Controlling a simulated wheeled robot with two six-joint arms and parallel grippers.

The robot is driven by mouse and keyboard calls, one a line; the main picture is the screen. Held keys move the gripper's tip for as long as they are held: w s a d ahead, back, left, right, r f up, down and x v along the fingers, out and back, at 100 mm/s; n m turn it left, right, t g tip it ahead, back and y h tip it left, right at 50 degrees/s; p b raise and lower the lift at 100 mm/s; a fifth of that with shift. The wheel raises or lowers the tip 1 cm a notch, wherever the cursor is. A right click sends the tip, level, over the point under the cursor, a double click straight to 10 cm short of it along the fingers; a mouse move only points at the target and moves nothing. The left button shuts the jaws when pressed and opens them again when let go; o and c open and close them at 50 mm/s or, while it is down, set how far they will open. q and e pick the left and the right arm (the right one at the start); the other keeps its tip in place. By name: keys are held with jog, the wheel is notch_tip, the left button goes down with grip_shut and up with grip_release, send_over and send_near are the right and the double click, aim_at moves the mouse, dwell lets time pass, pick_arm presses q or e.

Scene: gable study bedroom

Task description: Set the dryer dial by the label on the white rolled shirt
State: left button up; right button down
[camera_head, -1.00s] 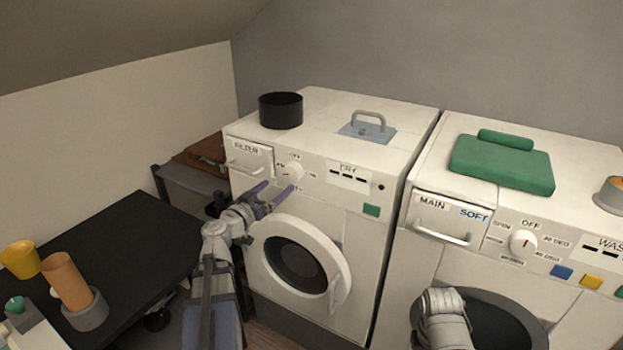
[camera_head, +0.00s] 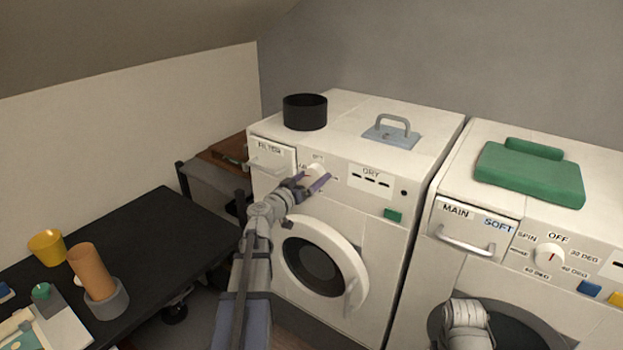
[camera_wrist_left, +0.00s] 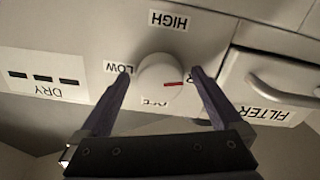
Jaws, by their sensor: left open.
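The dryer dial (camera_head: 317,170) is a white round knob on the left machine's front, under the OFF label. In the left wrist view, where labels are upside down, the dial (camera_wrist_left: 160,85) has a red mark pointing right, toward a label mostly hidden by a finger. HIGH (camera_wrist_left: 169,20) is at the top, LOW (camera_wrist_left: 117,67) at the left. My left gripper (camera_wrist_left: 161,72) is open, its fingers on either side of the dial; contact cannot be told. It also shows in the head view (camera_head: 313,180). No white rolled shirt can be made out. My right gripper is out of view.
The dryer (camera_head: 345,200) has a filter drawer (camera_head: 270,160) left of the dial and a round door (camera_head: 325,260) below. A black pot (camera_head: 305,112) stands on top. The washer (camera_head: 450,180) bears a folded green cloth (camera_head: 530,175). A black table (camera_head: 150,240) with cups is left.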

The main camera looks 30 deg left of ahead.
pick_arm(q)
jog(key=c, duration=1.3)
jog(key=shift+m, duration=1.6)
jog(key=o, duration=1.3)
jog(key=s, duration=0.7)
jog(key=shift+s+a, duration=0.3)
jog(key=shift+s, duration=0.05)
